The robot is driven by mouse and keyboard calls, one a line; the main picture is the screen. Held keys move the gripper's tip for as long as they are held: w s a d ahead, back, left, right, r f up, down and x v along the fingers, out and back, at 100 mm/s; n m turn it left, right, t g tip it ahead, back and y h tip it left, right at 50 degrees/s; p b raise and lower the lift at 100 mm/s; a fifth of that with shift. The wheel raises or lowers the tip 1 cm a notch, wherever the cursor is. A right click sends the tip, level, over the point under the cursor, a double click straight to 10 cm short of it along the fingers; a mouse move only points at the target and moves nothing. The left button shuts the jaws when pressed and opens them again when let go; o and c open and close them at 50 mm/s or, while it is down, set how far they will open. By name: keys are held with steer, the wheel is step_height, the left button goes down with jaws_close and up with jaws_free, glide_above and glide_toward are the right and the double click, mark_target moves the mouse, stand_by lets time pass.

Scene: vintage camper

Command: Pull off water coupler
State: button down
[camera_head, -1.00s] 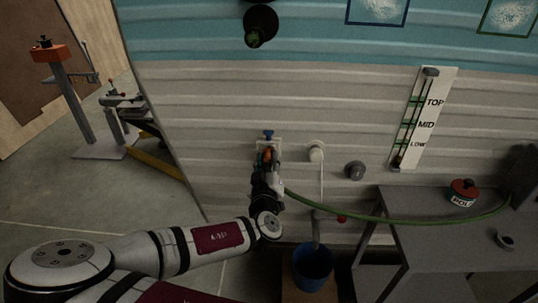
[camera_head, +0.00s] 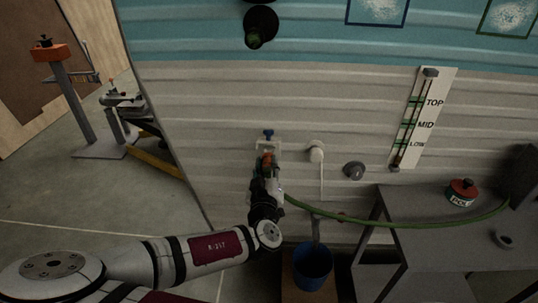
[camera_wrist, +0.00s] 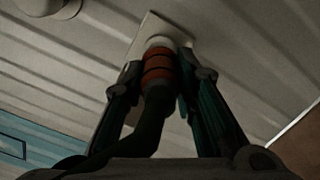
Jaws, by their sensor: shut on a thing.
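The water coupler (camera_wrist: 158,68), with orange-red bands, is between the two fingers of my gripper (camera_wrist: 164,76) in the wrist view. My gripper is shut on it. The dark green hose (camera_wrist: 150,120) runs from the coupler back towards my wrist. A pale round fitting on the wall plate (camera_wrist: 182,34) is directly beyond the coupler; I cannot tell whether they still touch. In the head view, the coupler (camera_head: 266,159) shows just below the wall plate (camera_head: 268,146), which has a blue knob (camera_head: 268,135) above it. My gripper (camera_head: 265,168) partly hides the coupler there.
The green hose (camera_head: 400,224) sags rightwards to a grey table (camera_head: 450,235) bearing a red-topped can (camera_head: 463,192). A blue bucket (camera_head: 312,268) is below. A white knob (camera_head: 316,151) and a grey knob (camera_head: 354,170) stick out from the wall nearby.

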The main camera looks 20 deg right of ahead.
mark_target(268, 168)
steer(key=shift+p+v, duration=0.3)
steer(key=shift+v, duration=1.55)
